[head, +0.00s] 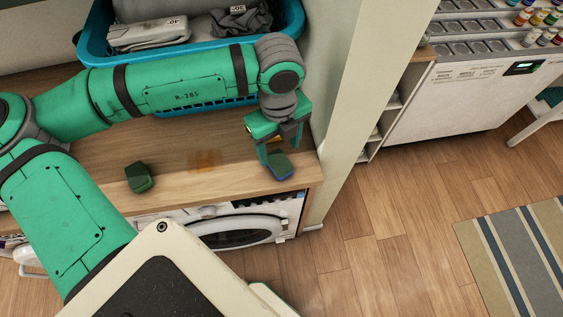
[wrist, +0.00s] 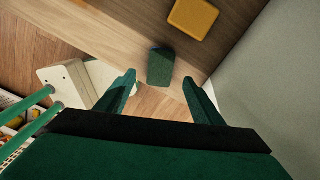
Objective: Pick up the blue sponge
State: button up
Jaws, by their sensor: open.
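The blue sponge (head: 281,172) has a dark green top and blue sides. It lies on the wooden counter near its front right edge. In the wrist view its dark green top (wrist: 160,66) shows ahead of and between the two fingertips, with space on both sides. My gripper (head: 281,150) is open and points down over the sponge; it also shows open in the wrist view (wrist: 159,80). A finger hides part of the sponge in the head view. I cannot tell how far above it the fingertips are.
A yellow sponge (wrist: 193,18) lies just beyond the blue one. A teal basket (head: 293,15) stands behind my arm. A wall (head: 345,90) closes the right side.

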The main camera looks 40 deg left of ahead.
aim_at(280, 161)
jog(key=shift+s+a+f, duration=0.15)
jog(key=shift+s+f, duration=0.05)
jog(key=shift+f, duration=0.35)
jog(key=shift+w+f, duration=0.15)
jog(key=shift+f, duration=1)
jog(key=shift+w+f, duration=0.1)
jog(key=shift+f, duration=1.05)
jog(key=c, duration=1.1)
jog(key=shift+d, duration=0.2)
jog(key=shift+c, duration=0.5)
jog(key=shift+r, duration=0.1)
